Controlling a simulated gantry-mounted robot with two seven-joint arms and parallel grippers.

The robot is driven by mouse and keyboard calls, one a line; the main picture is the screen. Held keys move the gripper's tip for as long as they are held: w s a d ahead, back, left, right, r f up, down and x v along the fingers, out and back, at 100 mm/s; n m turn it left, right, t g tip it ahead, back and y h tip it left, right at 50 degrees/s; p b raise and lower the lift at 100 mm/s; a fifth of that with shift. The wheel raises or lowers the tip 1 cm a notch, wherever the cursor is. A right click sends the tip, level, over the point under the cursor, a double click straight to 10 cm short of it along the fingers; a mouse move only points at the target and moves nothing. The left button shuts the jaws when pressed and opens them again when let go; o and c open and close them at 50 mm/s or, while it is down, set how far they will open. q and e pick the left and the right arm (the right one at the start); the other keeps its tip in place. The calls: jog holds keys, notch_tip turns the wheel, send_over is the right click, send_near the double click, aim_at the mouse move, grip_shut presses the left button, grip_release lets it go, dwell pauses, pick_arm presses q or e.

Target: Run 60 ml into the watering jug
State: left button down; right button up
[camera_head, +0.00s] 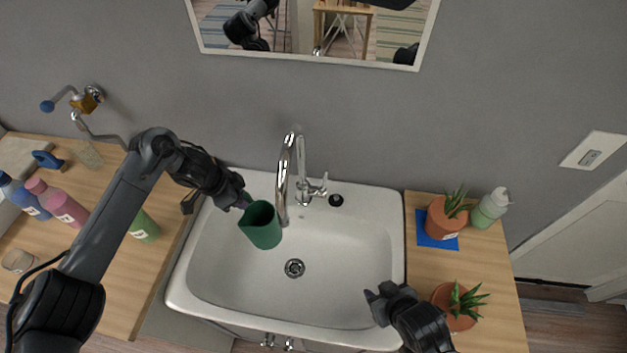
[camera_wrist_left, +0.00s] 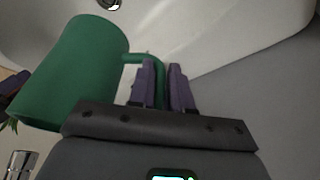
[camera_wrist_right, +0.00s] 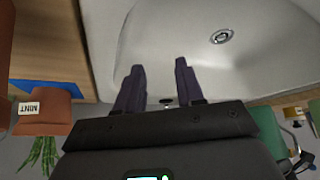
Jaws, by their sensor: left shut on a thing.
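The green watering jug (camera_head: 262,228) is held over the white sink (camera_head: 215,270), its open top beside the spout end of the chrome tap (camera_head: 284,180). My left gripper (camera_head: 243,203) is shut on the jug's handle (camera_wrist_left: 133,58); the jug (camera_wrist_left: 75,75) fills the left of the left wrist view. The tap's lever (camera_head: 318,189) is right of the spout. I see no water running. The jug's inside is too dark to tell a level. My right gripper (camera_head: 374,303) is open and empty over the sink's front right; its fingers (camera_wrist_right: 158,88) stand apart in the right wrist view.
Right counter (camera_head: 480,265) holds a potted plant (camera_head: 446,216) on a blue mat (camera_head: 425,238), another potted plant (camera_head: 456,306) near my right gripper, and a pale green bottle (camera_head: 490,208). The sink drain (camera_head: 294,268) is clear.

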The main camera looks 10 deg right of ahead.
jog(key=w+a+r+n+t+y, duration=0.1)
jog(key=w+a+r+t+y, duration=0.2)
jog(key=w, duration=0.5)
jog(key=w+a+r+n+t+y, duration=0.2)
jog(key=w+a+r, duration=0.1)
jog(key=w, duration=0.4)
jog(key=w+a+r+n+t+y, duration=0.1)
jog(key=w+a+r+t+y, duration=0.2)
jog(key=w, duration=0.5)
jog(key=w+d+r+n+y, duration=0.3)
jog(key=w+r+n+y, duration=0.1)
jog(key=r+y, duration=0.15)
jog(key=n+g+y, duration=0.1)
jog(key=g, duration=0.4)
send_over(319, 188)
jog(key=shift+w+f, duration=0.1)
jog(key=shift+f, duration=2.95)
jog(key=shift+c, duration=0.5)
grip_shut()
